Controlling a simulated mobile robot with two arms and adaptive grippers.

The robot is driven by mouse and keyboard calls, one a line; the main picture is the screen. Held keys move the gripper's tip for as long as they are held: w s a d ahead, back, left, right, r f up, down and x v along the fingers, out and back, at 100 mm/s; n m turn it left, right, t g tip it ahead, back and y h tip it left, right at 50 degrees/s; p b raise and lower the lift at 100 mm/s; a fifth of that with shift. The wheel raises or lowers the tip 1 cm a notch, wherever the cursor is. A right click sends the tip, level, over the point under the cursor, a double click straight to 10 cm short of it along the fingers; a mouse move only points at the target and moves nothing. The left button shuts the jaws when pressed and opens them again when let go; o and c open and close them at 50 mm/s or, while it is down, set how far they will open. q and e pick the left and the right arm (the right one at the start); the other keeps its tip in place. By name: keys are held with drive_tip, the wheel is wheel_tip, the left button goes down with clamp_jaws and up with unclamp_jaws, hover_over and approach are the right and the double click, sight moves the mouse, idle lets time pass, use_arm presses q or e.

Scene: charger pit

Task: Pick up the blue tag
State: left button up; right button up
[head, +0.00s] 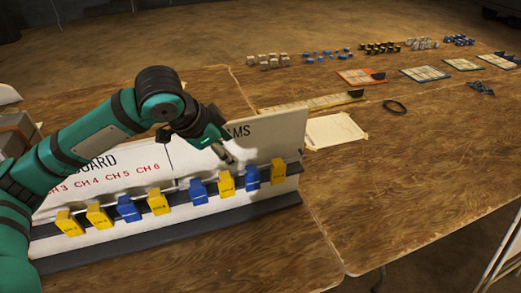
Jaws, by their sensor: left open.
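Blue tags (128,208), (198,191) and (252,177) stand in a row with several yellow tags (158,201) along the ledge of a white board (270,132). I cannot tell which blue tag the task means. My left gripper (229,156) is open and empty in front of the board's face. It is above the row, near the upper ends of a yellow tag (226,183) and the two right-hand blue tags, and looks apart from them. The arm hides part of the board's lettering. My right gripper is out of view.
The board stands on a wooden table (340,215). Behind it lie a long tray strip (312,102), a white sheet (334,131) and a black cable ring (395,106). Small coloured blocks (325,54) and flat panels (361,76) fill the far side. The table's right front is clear.

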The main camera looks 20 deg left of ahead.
use_arm(q)
drive_tip(key=w, duration=0.1)
drive_tip(key=p, duration=0.1)
hover_over(251, 170)
drive_tip(key=s+a, duration=0.2)
drive_tip(key=s, duration=0.1)
drive_tip(key=f, duration=0.8)
drive_tip(key=shift+w+d+f, duration=0.2)
drive_tip(key=shift+f, duration=0.15)
drive_tip(key=shift+w+d+f, duration=0.1)
drive_tip(key=shift+d+f, duration=0.05)
drive_tip(key=shift+f, duration=0.1)
drive_tip(key=shift+d+f+p, duration=0.1)
drive_tip(key=shift+f+p, duration=0.15)
drive_tip(key=shift+p, duration=0.1)
drive_tip(key=p+x, duration=0.1)
drive_tip(key=x, duration=0.4)
drive_tip(key=shift+w, duration=0.1)
drive_tip(key=shift+r, duration=0.1)
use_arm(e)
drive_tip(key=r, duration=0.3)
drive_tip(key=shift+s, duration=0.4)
use_arm(q)
drive_tip(key=c, duration=0.9)
